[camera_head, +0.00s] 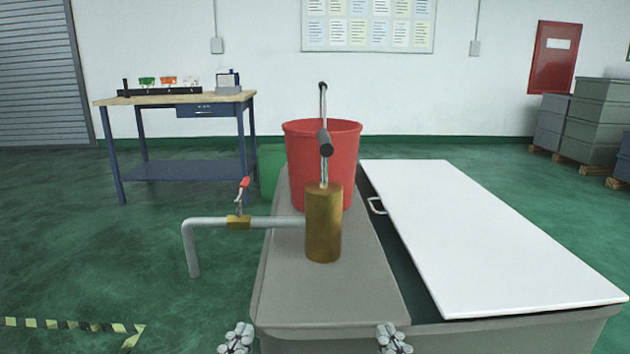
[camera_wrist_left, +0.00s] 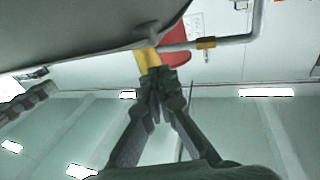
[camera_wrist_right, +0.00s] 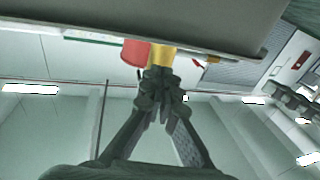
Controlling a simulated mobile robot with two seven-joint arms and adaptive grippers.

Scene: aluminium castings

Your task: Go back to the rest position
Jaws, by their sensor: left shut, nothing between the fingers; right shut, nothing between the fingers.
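My left gripper (camera_head: 236,338) is at the bottom of the head view, at the near left corner of the grey bench top. It is shut and empty in the left wrist view (camera_wrist_left: 160,84). My right gripper (camera_head: 393,338) is at the near right corner of the same bench top. It is shut and empty in the right wrist view (camera_wrist_right: 160,82). Both grippers are apart from each other, and only their tips show in the head view.
A brass cylinder (camera_head: 323,225) with a lever handle stands on the grey bench top (camera_head: 330,308). A pipe with a red-handled valve (camera_head: 239,220) runs left from it. A red bucket (camera_head: 300,165) stands behind.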

